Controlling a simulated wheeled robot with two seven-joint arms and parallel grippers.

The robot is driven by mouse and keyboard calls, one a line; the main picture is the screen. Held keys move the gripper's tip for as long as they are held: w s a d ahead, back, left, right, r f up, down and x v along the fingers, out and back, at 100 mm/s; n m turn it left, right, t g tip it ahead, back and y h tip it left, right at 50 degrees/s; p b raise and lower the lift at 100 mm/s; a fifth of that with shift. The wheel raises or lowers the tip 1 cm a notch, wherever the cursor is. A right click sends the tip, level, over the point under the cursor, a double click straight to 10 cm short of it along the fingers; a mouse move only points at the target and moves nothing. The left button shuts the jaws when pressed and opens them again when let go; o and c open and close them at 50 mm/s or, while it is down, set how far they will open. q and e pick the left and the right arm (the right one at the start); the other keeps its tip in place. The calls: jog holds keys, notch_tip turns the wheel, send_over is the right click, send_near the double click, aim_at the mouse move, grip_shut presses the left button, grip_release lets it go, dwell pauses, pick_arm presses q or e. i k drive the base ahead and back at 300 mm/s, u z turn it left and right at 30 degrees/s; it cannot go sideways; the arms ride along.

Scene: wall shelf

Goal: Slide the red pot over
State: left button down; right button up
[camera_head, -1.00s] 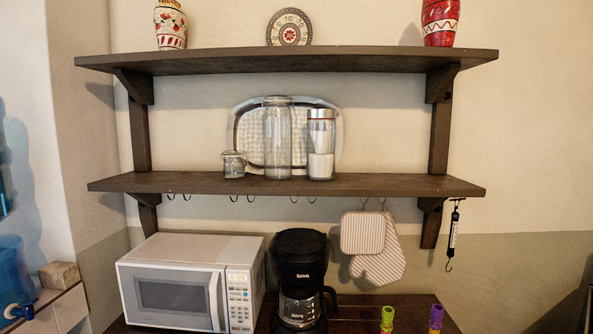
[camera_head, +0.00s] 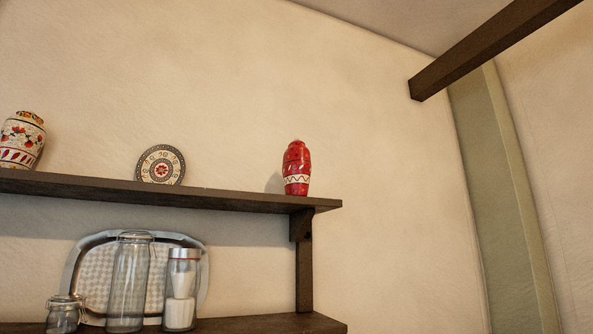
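The red pot (camera_head: 296,168) stands upright on the upper shelf (camera_head: 240,200), near its right end. It is a tall red vase shape with a pale patterned band low on its body. Its whole height shows against the wall. Neither of my grippers shows in the head view.
A decorated plate (camera_head: 161,165) leans mid-shelf, left of the red pot, with bare shelf between them. A cream and red pot (camera_head: 21,139) stands at the far left. Glass jars (camera_head: 129,281) and a tray (camera_head: 91,268) stand on the lower shelf. A dark beam (camera_head: 485,48) crosses the upper right.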

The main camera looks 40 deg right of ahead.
aim_at(296, 167)
jog(key=u, duration=2.8)
jog(key=k, duration=1.8)
jog(key=z, duration=0.95)
